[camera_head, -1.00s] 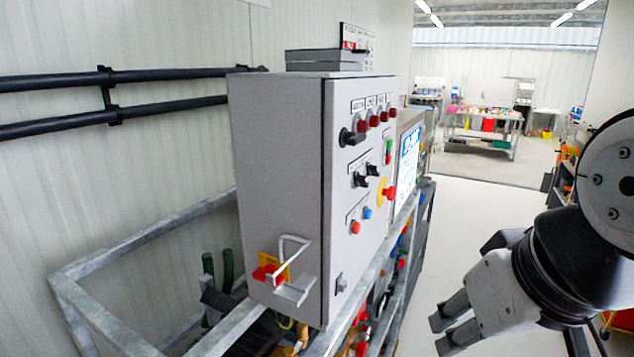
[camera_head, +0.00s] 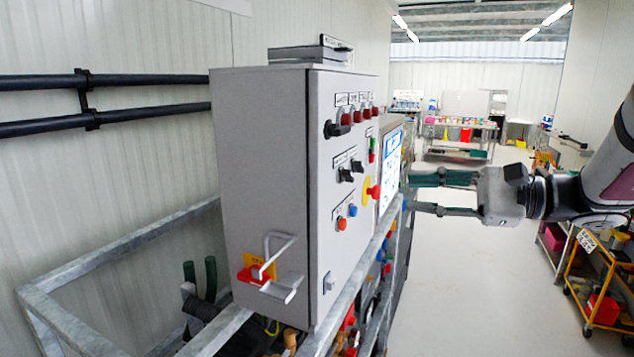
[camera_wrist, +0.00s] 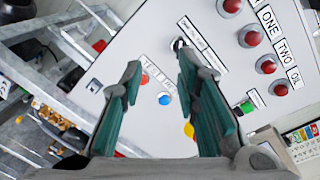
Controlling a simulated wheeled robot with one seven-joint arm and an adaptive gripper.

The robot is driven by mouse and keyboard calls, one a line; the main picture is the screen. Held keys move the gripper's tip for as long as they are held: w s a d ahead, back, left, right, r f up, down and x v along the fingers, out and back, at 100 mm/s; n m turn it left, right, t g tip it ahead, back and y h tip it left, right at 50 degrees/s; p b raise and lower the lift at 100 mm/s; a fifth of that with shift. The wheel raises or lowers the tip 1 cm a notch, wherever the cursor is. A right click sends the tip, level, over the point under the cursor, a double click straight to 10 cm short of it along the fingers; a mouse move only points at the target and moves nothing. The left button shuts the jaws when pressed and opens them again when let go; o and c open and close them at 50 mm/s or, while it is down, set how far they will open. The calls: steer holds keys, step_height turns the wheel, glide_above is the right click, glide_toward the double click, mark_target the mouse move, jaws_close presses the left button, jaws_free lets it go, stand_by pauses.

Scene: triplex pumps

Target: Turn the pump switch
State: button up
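The grey control box (camera_head: 265,180) has its switch panel on the right face. A larger black rotary switch (camera_head: 336,129) sits near the top, below red lamps (camera_head: 357,117). Two smaller black switches (camera_head: 346,174) (camera_head: 357,165) sit mid-panel. My gripper (camera_head: 410,192) is right of the panel, fingers spread and pointing left at it, apart from the switches and empty. In the wrist view, my gripper (camera_wrist: 158,60) frames the panel. A black switch (camera_wrist: 178,43) shows beside the right fingertip, partly hidden. Which switch is the pump switch I cannot tell.
A red emergency button (camera_head: 374,191) on a yellow plate sticks out of the panel. A red-and-yellow isolator with a metal bracket (camera_head: 280,265) is on the box's front. A metal frame (camera_head: 110,258) surrounds the box.

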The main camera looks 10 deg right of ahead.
mark_target(352, 175)
steer(key=shift+m+t, duration=0.4)
steer(key=shift+t, duration=0.3)
steer(key=x, duration=0.4)
steer(key=w+p+x, duration=0.1)
steer(key=x, duration=0.3)
steer(key=d+p+x, duration=0.1)
steer(key=x, duration=0.3)
steer(key=shift+w+r, duration=0.4)
jaws_close()
